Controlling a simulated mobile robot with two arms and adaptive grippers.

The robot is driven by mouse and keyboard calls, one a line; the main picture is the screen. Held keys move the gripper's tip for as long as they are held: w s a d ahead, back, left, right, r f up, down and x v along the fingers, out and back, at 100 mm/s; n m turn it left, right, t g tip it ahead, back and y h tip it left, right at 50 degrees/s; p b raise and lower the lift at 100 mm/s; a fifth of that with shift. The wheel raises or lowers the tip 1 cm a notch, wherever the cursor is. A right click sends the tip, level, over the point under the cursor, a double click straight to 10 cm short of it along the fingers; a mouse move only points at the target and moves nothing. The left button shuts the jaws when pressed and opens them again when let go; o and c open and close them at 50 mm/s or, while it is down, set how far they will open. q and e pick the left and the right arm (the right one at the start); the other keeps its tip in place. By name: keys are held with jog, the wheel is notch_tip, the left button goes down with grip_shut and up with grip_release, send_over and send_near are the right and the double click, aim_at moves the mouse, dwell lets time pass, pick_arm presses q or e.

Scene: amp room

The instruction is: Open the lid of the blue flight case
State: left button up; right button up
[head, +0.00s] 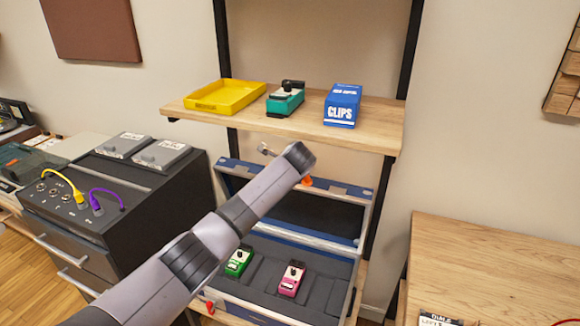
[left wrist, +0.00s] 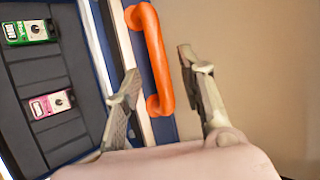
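The blue flight case (head: 345,284) stands on a lower shelf with its lid (head: 335,193) raised and leaning back, the dark inside showing. A green pedal (head: 239,262) and a pink pedal (head: 291,278) lie in the grey-lined base; both also show in the left wrist view. The lid's orange handle (left wrist: 153,60) is mostly hidden by my arm in the head view. My left gripper (left wrist: 160,62) is open at the lid's edge, with the handle between its spread fingers. A clear gap separates the handle from the right-hand finger. My right gripper is not in view.
Above the case, a wooden shelf (head: 300,128) holds a yellow tray (head: 226,96), a teal pedal (head: 285,99) and a blue clips box (head: 342,105). A dark cabinet (head: 110,195) stands left; a wooden table (head: 490,265) stands right.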

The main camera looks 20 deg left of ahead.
pick_arm(q)
jog(key=v, duration=0.7)
jog(key=shift+f, duration=0.1)
